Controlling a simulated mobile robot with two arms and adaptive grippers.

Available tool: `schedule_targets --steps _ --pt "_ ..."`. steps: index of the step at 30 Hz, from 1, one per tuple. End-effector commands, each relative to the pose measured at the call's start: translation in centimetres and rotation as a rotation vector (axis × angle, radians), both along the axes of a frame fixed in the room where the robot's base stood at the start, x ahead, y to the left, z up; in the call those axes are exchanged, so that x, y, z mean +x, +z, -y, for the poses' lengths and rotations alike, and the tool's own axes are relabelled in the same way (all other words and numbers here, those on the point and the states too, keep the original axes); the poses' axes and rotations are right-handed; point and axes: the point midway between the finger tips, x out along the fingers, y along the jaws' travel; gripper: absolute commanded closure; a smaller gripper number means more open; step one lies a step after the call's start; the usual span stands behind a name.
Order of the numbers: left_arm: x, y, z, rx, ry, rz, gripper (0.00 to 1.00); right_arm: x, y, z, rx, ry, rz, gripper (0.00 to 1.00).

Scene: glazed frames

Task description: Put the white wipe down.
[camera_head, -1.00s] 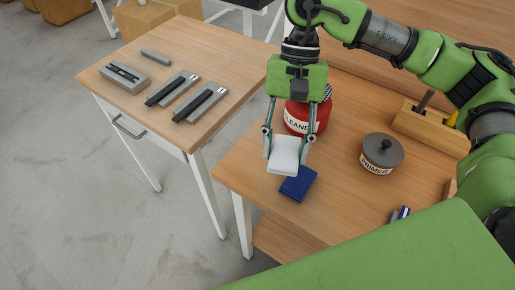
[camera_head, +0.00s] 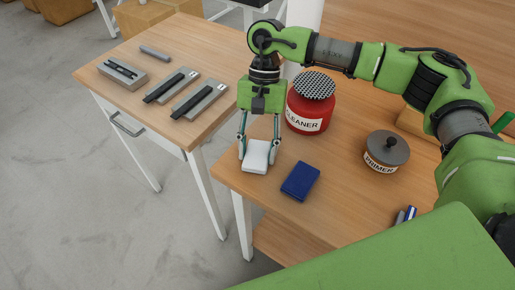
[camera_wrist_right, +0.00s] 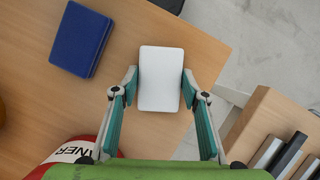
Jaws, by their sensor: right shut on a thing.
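The white wipe (camera_head: 256,157) is a small white block between the fingertips of my right gripper (camera_head: 258,150), at the left front corner of the wooden workbench. In the right wrist view the wipe (camera_wrist_right: 161,78) lies flat between the two fingers (camera_wrist_right: 160,88), which touch its sides. It is at or just above the bench top; I cannot tell if it touches. A blue wipe (camera_head: 300,181) lies on the bench to its right, and it also shows in the right wrist view (camera_wrist_right: 80,40). My left gripper is not in view.
The red cleaner pot (camera_head: 307,104) with a perforated top stands just behind my right gripper. The grey-lidded primer pot (camera_head: 386,151) stands further right. A side table (camera_head: 150,75) with grey fixtures stands to the left, across a gap. The bench's left edge is close to the wipe.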

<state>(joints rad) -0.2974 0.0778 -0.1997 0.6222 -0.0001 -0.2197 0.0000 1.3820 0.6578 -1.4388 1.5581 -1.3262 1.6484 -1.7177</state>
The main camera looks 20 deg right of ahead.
Motion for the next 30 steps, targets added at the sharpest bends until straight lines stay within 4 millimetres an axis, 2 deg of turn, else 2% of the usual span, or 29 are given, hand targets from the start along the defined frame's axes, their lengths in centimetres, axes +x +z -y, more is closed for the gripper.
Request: schedule_targets --steps 8,9,11,23,25,26,30 --pt "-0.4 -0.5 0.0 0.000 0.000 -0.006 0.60 0.0 -0.4 0.0 0.001 0.000 0.000 0.76" --pt "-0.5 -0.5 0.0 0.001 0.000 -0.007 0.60 0.0 -0.3 0.0 0.001 0.000 0.000 0.57" --pt "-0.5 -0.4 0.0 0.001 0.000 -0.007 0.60 0.0 -0.2 0.0 0.001 0.000 0.000 0.42" --pt "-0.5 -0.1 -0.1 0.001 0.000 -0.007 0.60 0.0 0.1 0.0 0.001 0.000 0.000 0.42" --pt "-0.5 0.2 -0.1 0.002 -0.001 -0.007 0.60 0.1 0.4 0.0 0.000 0.000 0.001 0.42" --pt "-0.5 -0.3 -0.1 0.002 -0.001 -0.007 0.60 0.3 0.6 0.1 0.001 -0.001 0.003 0.42" --pt "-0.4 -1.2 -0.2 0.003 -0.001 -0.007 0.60 1.3 3.0 0.6 0.003 -0.002 0.005 0.42"
